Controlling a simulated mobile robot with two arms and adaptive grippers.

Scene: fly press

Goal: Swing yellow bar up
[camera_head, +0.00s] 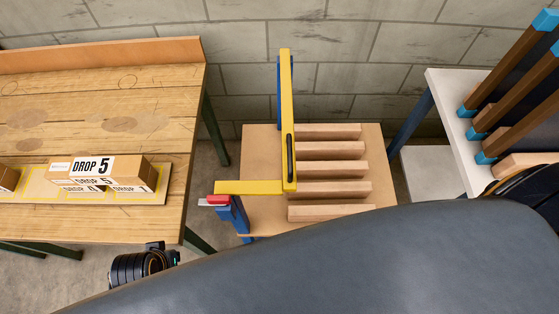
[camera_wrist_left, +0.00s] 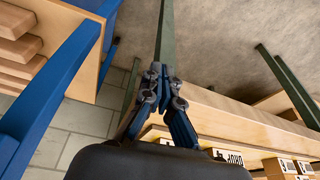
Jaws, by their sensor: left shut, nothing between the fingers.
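The yellow bar (camera_head: 287,120) is an L-shaped frame in the head view. Its long arm runs from the back toward the front, with a dark slot along it, and a shorter arm reaches left. A red grip (camera_head: 218,200) sits by the left end of the short arm, next to a blue post (camera_head: 240,215). My left gripper (camera_wrist_left: 164,72) is shut and empty in the left wrist view, with a green table leg behind it. It looks apart from the bar, which I cannot make out in that view. The right gripper is not in view.
Several wooden slats (camera_head: 329,170) lie on the plywood stand (camera_head: 262,145). Left is a wooden table (camera_head: 100,105) with labelled blocks (camera_head: 98,168). Right is a white table (camera_head: 447,100) with blue-tipped brown bars (camera_head: 505,70). A floor gap (camera_head: 215,165) separates table and stand.

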